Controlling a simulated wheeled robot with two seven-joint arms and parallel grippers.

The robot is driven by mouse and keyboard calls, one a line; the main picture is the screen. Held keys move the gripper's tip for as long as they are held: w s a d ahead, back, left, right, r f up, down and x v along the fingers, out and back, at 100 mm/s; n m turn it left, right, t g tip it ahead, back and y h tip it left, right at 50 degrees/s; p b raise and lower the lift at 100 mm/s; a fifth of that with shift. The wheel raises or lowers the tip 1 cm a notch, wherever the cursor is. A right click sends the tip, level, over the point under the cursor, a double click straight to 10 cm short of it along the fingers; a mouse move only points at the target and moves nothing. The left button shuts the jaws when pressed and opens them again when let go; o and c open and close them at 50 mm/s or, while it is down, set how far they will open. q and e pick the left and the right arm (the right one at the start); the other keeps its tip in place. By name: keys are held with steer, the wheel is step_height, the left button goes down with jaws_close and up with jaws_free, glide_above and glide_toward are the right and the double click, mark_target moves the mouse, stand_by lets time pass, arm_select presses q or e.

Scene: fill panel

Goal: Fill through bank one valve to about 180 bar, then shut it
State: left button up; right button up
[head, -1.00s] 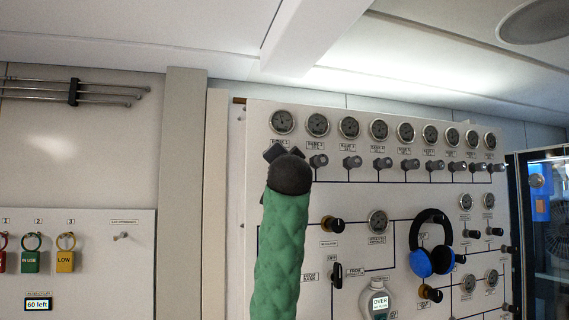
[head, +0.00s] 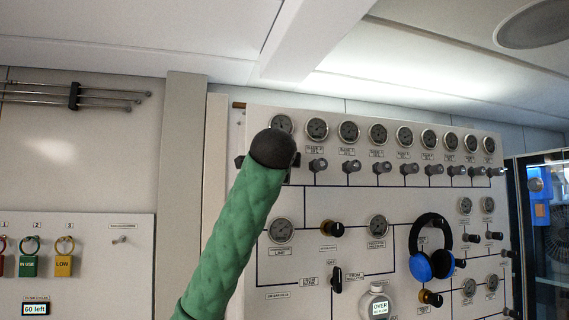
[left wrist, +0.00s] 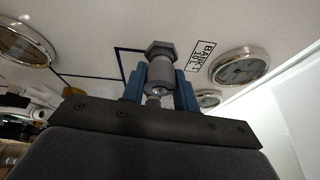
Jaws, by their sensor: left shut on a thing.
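The bank one valve (left wrist: 160,58) is a grey knob with a hexagonal end in the left wrist view. The blue fingers of my left gripper (left wrist: 160,84) stand on both sides of it, shut on it. The BANK 1 label (left wrist: 200,55) is beside the knob, and a round gauge (left wrist: 240,67) is near that. In the head view my green left arm and its dark wrist cover this valve. The bank one gauge (head: 281,123) shows just above the wrist, partly covered; its needle is too small to read. My right gripper is not in view.
The white panel (head: 350,200) carries a row of gauges and more grey valves to the right. Blue-black headphones (head: 441,264) hang on it. Coloured tags (head: 28,264) hang on the left board.

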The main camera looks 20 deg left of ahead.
arm_select(q)
steer(key=shift+m+g, duration=0.3)
steer(key=shift+m, duration=0.2)
steer(key=shift+f+m, duration=0.1)
steer(key=shift+m, duration=0.3)
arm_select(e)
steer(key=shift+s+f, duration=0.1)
arm_select(q)
steer(key=shift+f, duration=0.1)
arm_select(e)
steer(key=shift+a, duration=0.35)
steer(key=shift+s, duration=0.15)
